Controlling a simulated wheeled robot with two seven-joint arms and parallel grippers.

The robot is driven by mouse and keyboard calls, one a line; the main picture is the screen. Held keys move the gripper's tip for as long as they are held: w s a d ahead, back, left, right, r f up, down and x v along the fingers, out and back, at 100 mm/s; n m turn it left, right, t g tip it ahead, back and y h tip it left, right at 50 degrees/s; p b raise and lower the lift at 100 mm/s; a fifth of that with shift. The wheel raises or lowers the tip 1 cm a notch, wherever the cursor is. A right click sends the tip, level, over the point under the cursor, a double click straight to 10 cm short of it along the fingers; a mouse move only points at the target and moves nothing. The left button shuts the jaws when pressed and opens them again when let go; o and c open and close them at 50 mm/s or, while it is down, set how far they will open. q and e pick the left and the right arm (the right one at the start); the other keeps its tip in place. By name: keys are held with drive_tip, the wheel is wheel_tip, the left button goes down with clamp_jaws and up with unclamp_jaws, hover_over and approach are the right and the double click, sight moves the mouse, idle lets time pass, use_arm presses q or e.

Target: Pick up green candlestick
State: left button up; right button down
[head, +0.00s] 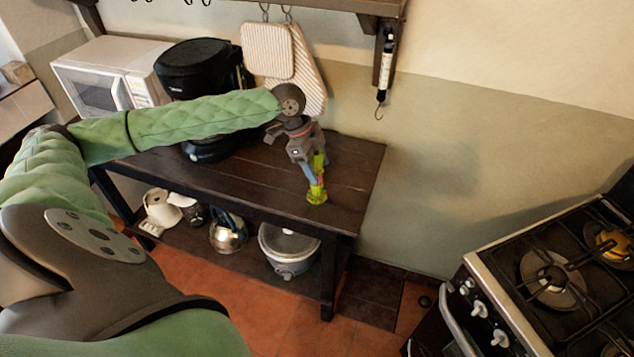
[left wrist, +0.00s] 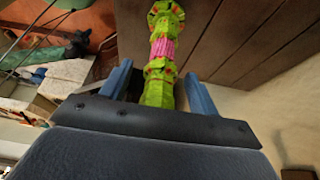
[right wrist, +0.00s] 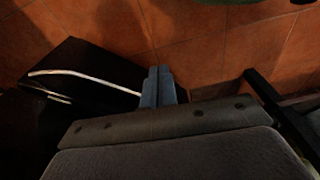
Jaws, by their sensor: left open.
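The green candlestick (head: 317,190) stands upright near the front right end of the dark wooden table. In the left wrist view the candlestick (left wrist: 163,45) is bright green with a pink middle band. My left gripper (head: 312,170) is at the candlestick, with its blue fingers (left wrist: 160,92) open on either side of it. I cannot tell whether either finger touches it. My right gripper (right wrist: 158,82) shows in the right wrist view with its two blue fingers together and nothing visible between them, above the red tiled floor.
The dark table (head: 350,160) also bears a black appliance (head: 195,70) and a white microwave (head: 105,75). A kettle (head: 228,235) and a grey pot (head: 287,250) are on its lower shelf. A stove (head: 540,290) stands at the right. Striped cloth pads (head: 268,50) hang behind the table.

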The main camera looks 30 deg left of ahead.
use_arm(q)
drive_tip(key=c, duration=1.3)
clamp_jaws()
drive_tip(key=shift+r, duration=0.15)
